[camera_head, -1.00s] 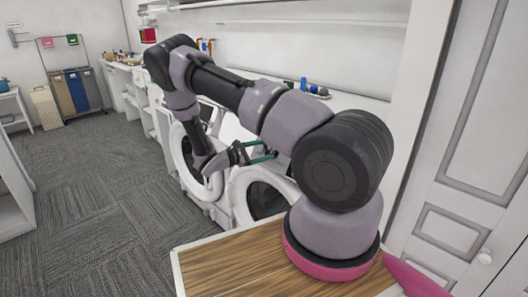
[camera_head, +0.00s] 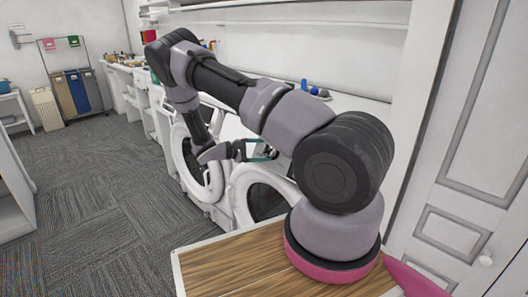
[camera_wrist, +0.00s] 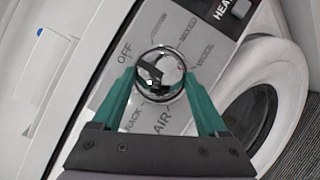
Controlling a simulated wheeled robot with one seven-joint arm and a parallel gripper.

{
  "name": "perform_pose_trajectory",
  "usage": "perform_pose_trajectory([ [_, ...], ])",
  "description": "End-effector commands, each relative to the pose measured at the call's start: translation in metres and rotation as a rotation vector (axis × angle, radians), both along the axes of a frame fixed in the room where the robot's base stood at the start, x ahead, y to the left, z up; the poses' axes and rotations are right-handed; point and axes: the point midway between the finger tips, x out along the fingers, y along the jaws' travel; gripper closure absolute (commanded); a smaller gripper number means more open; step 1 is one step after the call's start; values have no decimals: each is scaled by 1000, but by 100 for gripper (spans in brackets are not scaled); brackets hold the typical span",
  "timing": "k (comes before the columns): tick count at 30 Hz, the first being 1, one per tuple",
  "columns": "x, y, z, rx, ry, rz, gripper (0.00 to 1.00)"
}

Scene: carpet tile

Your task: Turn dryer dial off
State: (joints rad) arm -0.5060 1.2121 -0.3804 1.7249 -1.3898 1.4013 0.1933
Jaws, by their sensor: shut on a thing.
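The round chrome dial (camera_wrist: 160,73) is in the middle of the wrist view, on a light grey panel (camera_wrist: 142,45) with markings around it. "OFF" is printed to its upper left and "AIR" below it. My gripper (camera_wrist: 160,76) is shut on the dial, with one green finger on each side of it. In the head view my gripper (camera_head: 263,150) is at the top front of the nearer front-loading machine (camera_head: 233,195). The dial is too small to make out there. I cannot tell exactly where its pointer points.
A second front-loading machine (camera_head: 184,160) stands beyond it to the left. A wooden-topped surface (camera_head: 225,265) is close to my arm's base. A white panelled door (camera_head: 470,190) is on the right. Open carpet (camera_head: 95,190) lies to the left.

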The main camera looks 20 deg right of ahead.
Motion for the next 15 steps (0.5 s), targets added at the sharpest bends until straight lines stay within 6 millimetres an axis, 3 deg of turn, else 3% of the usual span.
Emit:
perform_pose_trajectory([
  [7,0,1,-1,2,2,1,79],
  [8,0,1,-1,2,2,1,16],
  [9,0,1,-1,2,2,1,1],
  [15,0,1,-1,1,2,1,0],
])
